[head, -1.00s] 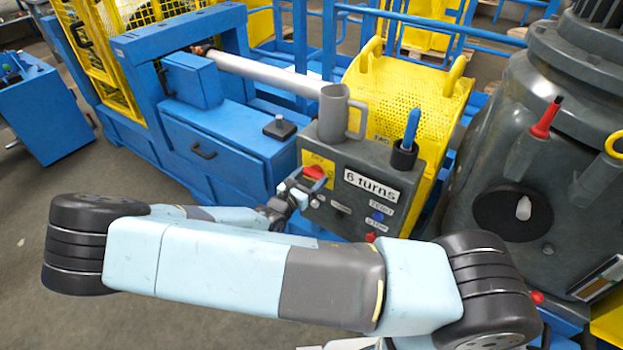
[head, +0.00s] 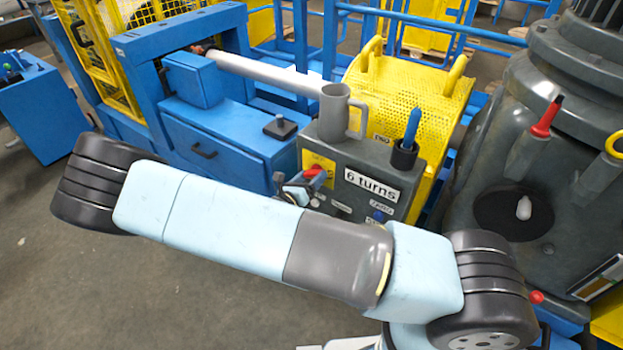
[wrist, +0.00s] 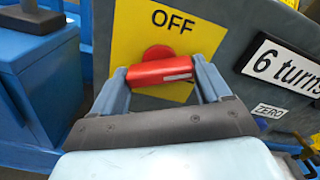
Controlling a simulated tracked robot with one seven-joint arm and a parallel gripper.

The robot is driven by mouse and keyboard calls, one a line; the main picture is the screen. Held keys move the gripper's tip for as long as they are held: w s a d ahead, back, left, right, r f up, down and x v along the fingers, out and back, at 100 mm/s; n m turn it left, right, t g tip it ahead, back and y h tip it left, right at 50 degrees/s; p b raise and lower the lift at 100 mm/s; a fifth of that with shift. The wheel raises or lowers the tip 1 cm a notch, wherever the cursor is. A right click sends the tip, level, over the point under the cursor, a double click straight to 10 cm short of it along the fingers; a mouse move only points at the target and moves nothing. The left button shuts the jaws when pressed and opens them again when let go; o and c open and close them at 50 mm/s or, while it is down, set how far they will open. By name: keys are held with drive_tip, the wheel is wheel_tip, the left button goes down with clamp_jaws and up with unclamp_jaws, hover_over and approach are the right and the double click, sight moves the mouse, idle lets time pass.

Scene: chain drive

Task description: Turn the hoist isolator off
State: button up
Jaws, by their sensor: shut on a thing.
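The hoist isolator is a red handle (wrist: 160,72) on a yellow plate (wrist: 190,30) marked OFF, on the front of a grey control box (head: 350,162). In the wrist view the handle lies about level across the picture, with a pale mark on its right half. My gripper (wrist: 162,80) has its two blue-grey fingers at the handle's two ends and is shut on it. In the head view the red handle (head: 314,171) shows just above my gripper (head: 303,188). My forearm hides the box's lower part there.
A grey mug (head: 332,112) and a blue-handled tool in a black holder (head: 405,152) stand on the box. A "6 turns" label (head: 371,186) is right of the isolator. A perforated yellow guard (head: 400,100) stands behind; a large grey machine (head: 500,150) is at right.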

drive_tip(key=n, duration=1.2)
drive_tip(key=shift+n, duration=0.3)
idle(0.4)
drive_tip(key=o, duration=1)
drive_tip(key=v, duration=1.3)
drive_tip(key=shift+s+a+f, duration=0.1)
drive_tip(key=shift+s+a, duration=0.15)
drive_tip(key=shift+a, duration=0.05)
